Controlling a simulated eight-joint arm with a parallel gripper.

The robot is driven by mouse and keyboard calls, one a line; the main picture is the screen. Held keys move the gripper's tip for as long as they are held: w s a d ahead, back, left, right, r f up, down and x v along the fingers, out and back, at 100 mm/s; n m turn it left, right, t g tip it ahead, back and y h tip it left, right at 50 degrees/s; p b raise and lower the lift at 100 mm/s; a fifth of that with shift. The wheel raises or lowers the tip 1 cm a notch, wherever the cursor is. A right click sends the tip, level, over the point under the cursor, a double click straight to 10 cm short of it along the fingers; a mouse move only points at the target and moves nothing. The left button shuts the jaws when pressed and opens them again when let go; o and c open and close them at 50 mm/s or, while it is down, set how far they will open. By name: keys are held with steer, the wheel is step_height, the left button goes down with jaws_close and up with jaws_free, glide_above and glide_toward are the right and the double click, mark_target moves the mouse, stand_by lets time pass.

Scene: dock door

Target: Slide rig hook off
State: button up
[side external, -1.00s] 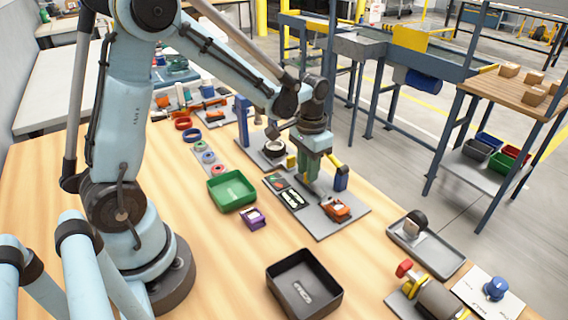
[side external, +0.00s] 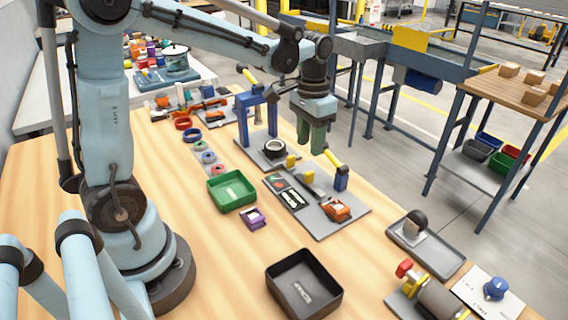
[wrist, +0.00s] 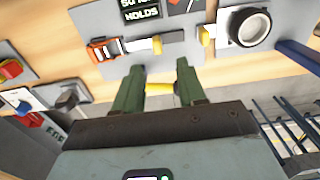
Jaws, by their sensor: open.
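A grey rig plate (side external: 322,228) lies on the table with dark cards on it. On it are an orange block (side external: 337,209) and a metal bar (side external: 315,191) with a yellow knob (side external: 308,177). A blue post (side external: 341,180) with a yellow handle (side external: 333,160) stands at its far edge. I cannot tell for sure which part is the hook. My gripper (side external: 310,150) is open and empty above the plate. In the wrist view my gripper (wrist: 160,66) has its fingers apart, with the bar's yellow knob (wrist: 157,44) beyond the tips and the yellow handle (wrist: 160,87) showing between them.
A second plate with a black-and-white ring (side external: 274,148), another yellow knob (side external: 290,161) and a blue arch (side external: 257,120) stands behind. A green bin (side external: 232,204), purple block (side external: 253,218), black bin (side external: 304,305) and grey tray (side external: 460,262) surround the rig.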

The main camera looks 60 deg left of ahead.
steer(key=shift+r, duration=2.1)
steer(key=s+d+f+t, duration=0.1)
steer(key=s+d+t, duration=0.3)
steer(key=s+t, duration=0.3)
steer(key=s, duration=0.2)
steer(key=shift+s+d+f, duration=0.3)
steer(key=shift+f, duration=0.05)
